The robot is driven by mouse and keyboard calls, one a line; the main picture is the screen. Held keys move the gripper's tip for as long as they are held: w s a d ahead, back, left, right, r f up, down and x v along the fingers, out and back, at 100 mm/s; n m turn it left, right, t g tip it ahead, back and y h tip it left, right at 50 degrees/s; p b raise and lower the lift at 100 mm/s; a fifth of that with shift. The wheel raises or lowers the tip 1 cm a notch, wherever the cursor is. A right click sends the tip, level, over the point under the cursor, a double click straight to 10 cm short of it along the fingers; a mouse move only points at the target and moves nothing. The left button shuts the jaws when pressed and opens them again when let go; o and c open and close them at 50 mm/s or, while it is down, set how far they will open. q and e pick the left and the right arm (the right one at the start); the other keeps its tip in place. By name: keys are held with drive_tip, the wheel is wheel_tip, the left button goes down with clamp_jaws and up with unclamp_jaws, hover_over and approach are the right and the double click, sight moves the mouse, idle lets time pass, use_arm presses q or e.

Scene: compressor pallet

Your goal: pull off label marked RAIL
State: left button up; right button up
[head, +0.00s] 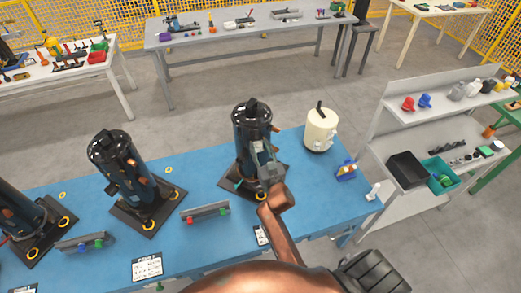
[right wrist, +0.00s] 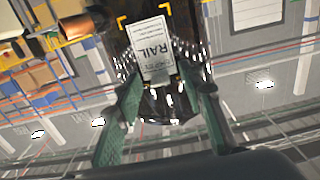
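The white label marked RAIL (right wrist: 152,48) is on the dark, glossy compressor (right wrist: 168,105) in the right wrist view. My left gripper is not in view.
The blue bench (head: 215,178) carries other black compressors (head: 120,165), a cream tank (head: 320,130), grey racks (head: 205,211) and a printed card (head: 147,267). A grey shelf unit (head: 400,125) with a black bin (head: 408,170) stands to the right.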

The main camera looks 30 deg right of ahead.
drive_tip(key=shift+c, duration=0.6)
clamp_jaws()
idle(0.4)
